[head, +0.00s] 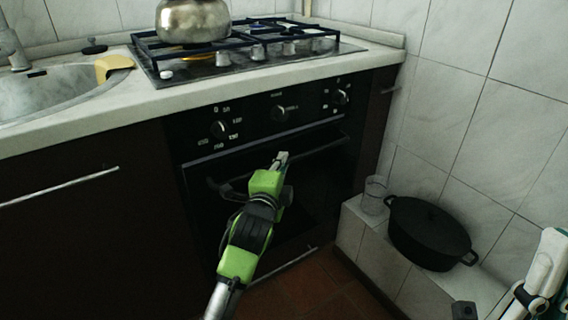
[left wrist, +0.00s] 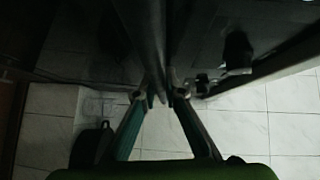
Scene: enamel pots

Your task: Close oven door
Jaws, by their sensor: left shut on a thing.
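The black oven (head: 190,160) is built in under the counter, with its dark door (head: 318,190) upright or nearly so. I cannot tell whether a narrow gap is left at its top edge. A dark bar handle (head: 320,148) runs across the upper door. My left gripper (head: 282,158) reaches in from the front and is shut on the handle near its middle. In the left wrist view the fingers (left wrist: 158,96) close around the end of the visible dark bar (left wrist: 150,40). The fingers partly hide the grip.
The control panel with knobs (head: 281,113) is above the door. A gas hob (head: 270,60) carries a metal kettle (head: 193,20). A tiled ledge (head: 352,222) at right holds a glass (head: 374,196) and a black pot (head: 428,230). Brown floor (head: 335,300) shows below.

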